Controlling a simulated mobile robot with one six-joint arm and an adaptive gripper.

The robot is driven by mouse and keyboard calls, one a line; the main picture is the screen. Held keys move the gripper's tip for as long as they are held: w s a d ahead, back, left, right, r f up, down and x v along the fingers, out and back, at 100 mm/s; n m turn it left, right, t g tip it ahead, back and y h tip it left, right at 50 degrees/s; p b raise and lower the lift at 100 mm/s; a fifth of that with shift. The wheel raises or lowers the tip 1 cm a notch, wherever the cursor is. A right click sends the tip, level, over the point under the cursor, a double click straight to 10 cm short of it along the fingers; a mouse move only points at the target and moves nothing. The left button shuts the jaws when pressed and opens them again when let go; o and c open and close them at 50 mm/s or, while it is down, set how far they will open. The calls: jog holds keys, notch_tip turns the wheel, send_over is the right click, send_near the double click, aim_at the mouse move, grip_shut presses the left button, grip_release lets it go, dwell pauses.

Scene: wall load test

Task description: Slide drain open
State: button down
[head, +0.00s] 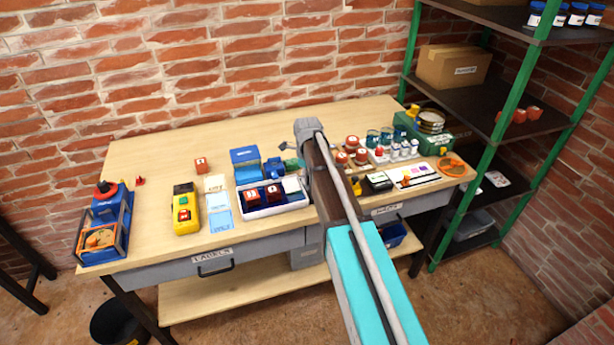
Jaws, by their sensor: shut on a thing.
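No part in the head view can be clearly told as the drain. My arm reaches up from the bottom over the middle of the workbench (170,135), and its grey end is above the bench top. My gripper's fingers do not show; the arm hides the area below its end. Just left of the arm's end are a blue box-like unit (245,156), a smaller blue part (274,168) and a small green part (292,163). Whether my gripper touches any of them cannot be seen.
A white tray (273,210) with dark blue and red items stands left of my arm. A yellow unit (186,209) and a blue stand (105,222) are farther left. Red-capped jars (352,143) crowd the right. Green-framed shelves (530,80) stand beyond. The back left bench is clear.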

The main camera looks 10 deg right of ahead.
jog(key=shift+s+d, duration=0.15)
jog(key=shift+s, duration=0.95)
jog(key=shift+s+d, duration=0.1)
jog(key=shift+s, duration=0.95)
jog(key=shift+c, duration=2.1)
grip_release()
jog(key=shift+w, duration=0.15)
